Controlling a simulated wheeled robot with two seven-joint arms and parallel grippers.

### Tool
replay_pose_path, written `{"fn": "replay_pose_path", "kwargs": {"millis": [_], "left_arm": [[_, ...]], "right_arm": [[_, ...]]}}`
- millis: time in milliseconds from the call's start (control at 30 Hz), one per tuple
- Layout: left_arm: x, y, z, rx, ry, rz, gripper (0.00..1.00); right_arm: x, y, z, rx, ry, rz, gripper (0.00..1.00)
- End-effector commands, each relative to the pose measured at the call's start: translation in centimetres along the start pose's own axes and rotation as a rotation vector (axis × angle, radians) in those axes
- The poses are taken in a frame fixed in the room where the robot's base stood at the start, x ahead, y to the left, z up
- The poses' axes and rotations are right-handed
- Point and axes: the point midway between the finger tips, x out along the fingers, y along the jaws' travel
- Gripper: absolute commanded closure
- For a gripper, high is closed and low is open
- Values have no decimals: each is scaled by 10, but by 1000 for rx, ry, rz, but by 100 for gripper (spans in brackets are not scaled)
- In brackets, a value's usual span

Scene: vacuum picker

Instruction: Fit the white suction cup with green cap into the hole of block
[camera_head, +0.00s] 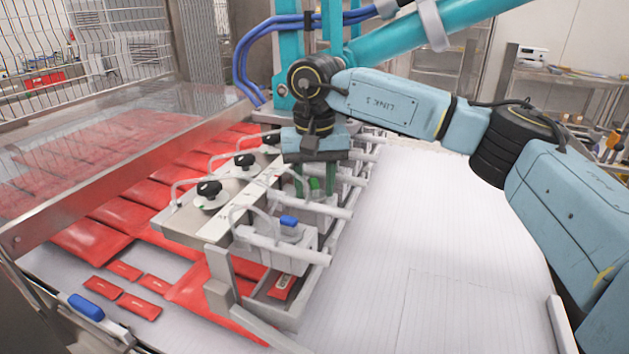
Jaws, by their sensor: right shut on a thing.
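My right gripper (316,188) points down over the row of grey-white blocks on the picker frame. It is shut on the white suction cup with green cap; only the green cap (315,184) shows clearly between the fingers, and the white part is mostly hidden. The gripper is over a block (318,215) behind the front one. I cannot tell whether the cup is inside that block's hole or just above it. The front block (270,252) carries a part with a blue cap (289,221). My left gripper is not in view.
The metal picker frame (185,222) with black knobs (208,189) and curved hoses stands over rows of red packets (92,240). A clear panel (100,150) slopes at the left. Small red packets (125,271) lie at front left. The white surface (440,240) at right is clear.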

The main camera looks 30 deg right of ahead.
Motion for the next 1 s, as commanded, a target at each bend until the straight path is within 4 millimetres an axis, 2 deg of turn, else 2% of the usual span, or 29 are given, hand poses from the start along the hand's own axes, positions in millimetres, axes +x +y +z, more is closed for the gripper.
{"fn": "replay_pose_path", "kwargs": {"millis": [300,333,500,833,1000], "left_arm": [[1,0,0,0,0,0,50],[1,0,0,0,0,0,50],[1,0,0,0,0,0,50],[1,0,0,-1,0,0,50],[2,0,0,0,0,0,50]], "right_arm": [[2,0,0,0,0,0,74],[2,0,0,0,0,0,55],[2,0,0,0,0,0,34],[-1,0,0,0,1,0,34],[-25,0,0,0,4,-2,34]]}}
